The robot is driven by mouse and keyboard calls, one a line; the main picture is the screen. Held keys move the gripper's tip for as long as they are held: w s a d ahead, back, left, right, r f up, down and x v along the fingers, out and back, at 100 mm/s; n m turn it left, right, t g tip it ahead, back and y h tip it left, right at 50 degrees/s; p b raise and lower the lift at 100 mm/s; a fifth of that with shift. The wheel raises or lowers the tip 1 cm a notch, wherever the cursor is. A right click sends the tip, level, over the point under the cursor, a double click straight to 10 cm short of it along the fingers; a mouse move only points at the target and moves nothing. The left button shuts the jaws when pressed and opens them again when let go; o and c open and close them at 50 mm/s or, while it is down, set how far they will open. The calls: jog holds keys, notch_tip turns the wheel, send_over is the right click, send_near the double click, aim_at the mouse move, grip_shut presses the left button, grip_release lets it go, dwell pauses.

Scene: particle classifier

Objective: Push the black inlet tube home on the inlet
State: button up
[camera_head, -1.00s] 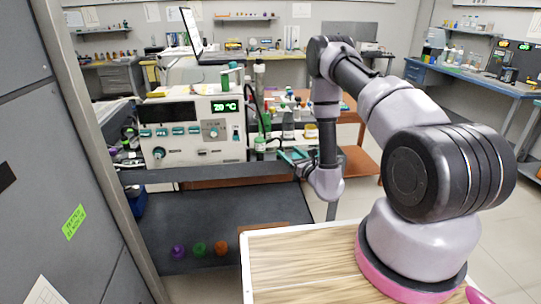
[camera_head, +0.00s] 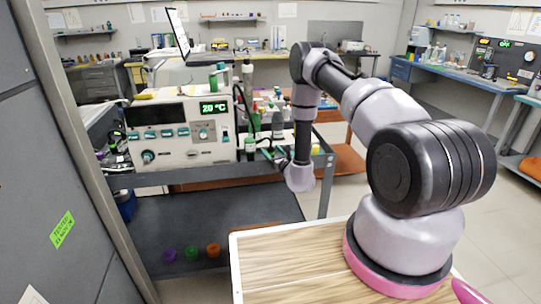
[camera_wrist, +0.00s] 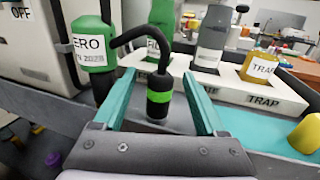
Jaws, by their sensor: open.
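A black inlet tube stands in the wrist view as an upright black cylinder with a green band (camera_wrist: 160,97). From its top a thin black hose (camera_wrist: 138,33) arches up and to the left, close to a green container (camera_wrist: 92,45) with a partly hidden label ending in "ERO". My gripper (camera_wrist: 158,75) is open, with one teal finger on each side of the banded cylinder and gaps on both sides. In the head view my gripper (camera_head: 274,155) is low at the cart's front edge, small and partly hidden. I cannot tell which part is the inlet.
A yellow object (camera_wrist: 307,133) lies at the right. In the head view, the white instrument (camera_head: 180,133) reading 20 °C stands on the cart, left of my gripper. Small coloured pieces (camera_head: 191,252) lie on the lower shelf.

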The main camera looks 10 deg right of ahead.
jog(key=shift+w+a, duration=0.15)
jog(key=shift+w, duration=0.5)
grip_shut()
